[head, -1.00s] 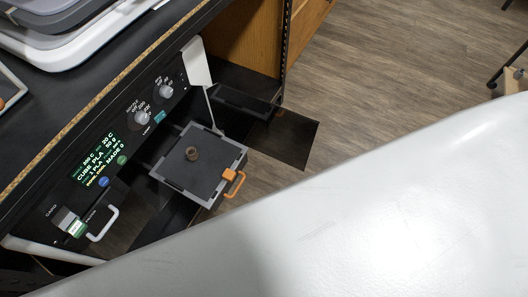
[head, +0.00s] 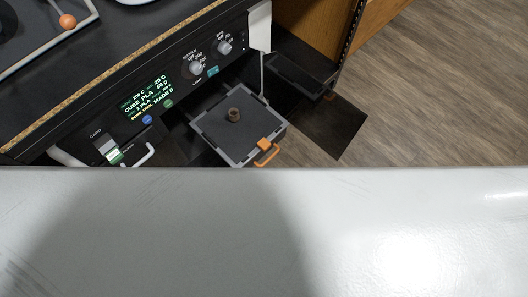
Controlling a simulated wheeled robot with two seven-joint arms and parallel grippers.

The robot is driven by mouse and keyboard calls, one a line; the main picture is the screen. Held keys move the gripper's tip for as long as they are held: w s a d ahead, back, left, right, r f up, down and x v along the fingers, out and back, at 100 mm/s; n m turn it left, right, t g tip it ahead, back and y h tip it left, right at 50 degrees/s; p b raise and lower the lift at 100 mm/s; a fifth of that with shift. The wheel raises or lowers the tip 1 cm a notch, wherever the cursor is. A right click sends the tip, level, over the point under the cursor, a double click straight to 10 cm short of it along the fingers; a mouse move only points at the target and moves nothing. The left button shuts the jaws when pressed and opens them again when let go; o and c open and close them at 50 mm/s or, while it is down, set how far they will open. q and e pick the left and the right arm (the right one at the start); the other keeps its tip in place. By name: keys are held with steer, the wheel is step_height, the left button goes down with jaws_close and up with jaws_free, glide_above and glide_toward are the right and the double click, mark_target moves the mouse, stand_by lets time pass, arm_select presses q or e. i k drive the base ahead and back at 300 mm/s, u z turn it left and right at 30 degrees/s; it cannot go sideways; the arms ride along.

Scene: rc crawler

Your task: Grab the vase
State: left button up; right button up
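Neither of my grippers shows in the head view. A large pale smooth surface fills the lower half and hides what lies below it.
The control panel has a lit green screen (head: 146,97) and knobs (head: 196,68). An open dark flap (head: 330,125) juts out right of the plate. A white handle (head: 139,155) is at the lower left. Wooden floor (head: 440,90) is clear at the right.

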mark_target(233, 114)
steer(key=z, duration=1)
steer(key=k, duration=1.1)
steer(key=u, duration=1.7)
steer(key=i, duration=0.5)
steer(key=u, duration=0.05)
